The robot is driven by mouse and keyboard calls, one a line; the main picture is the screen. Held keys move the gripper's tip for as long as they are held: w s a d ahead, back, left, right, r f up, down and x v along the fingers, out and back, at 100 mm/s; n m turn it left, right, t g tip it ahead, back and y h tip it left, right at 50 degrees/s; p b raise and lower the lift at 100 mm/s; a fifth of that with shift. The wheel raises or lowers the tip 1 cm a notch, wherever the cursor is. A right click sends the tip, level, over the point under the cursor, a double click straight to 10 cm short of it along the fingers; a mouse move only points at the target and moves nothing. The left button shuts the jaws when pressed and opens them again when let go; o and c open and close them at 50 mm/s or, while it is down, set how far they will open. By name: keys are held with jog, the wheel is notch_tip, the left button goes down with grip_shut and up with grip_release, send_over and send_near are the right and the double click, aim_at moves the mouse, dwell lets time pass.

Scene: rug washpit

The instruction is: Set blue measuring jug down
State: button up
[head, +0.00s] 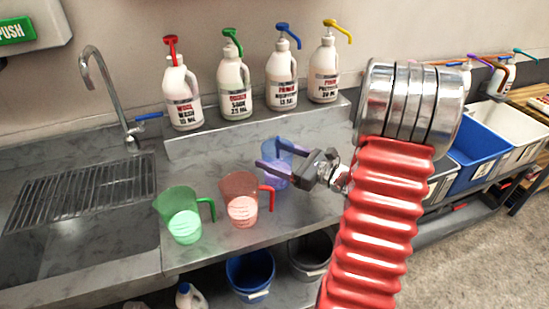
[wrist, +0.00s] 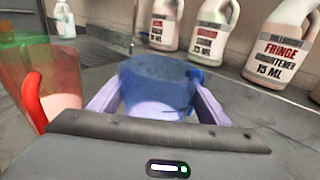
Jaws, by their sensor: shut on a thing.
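The blue measuring jug (head: 276,158) is translucent, with pale liquid low inside. My gripper (head: 275,172) is shut on it, with purple fingers along its sides. In the wrist view the blue jug (wrist: 156,85) stands upright between the two fingers (wrist: 158,108). The jug is at or just above the steel counter (head: 310,207); my gripper hides its base, so I cannot tell whether it touches. A red jug (head: 240,190) with pinkish liquid stands just to its left. A green jug (head: 182,212) stands further left.
Several white pump bottles (head: 233,90) stand on the raised ledge (head: 255,130) behind. A sink with a drain rack (head: 80,190) and tap (head: 105,85) is at left. Blue (head: 475,148) and white bins are at right. Buckets (head: 250,270) sit below the counter.

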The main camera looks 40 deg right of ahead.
jog(key=shift+f, duration=0.25)
jog(key=o, duration=1.4)
jog(key=shift+f, duration=0.1)
jog(key=shift+s, duration=0.1)
jog(key=v, duration=1.2)
jog(key=shift+s, duration=0.1)
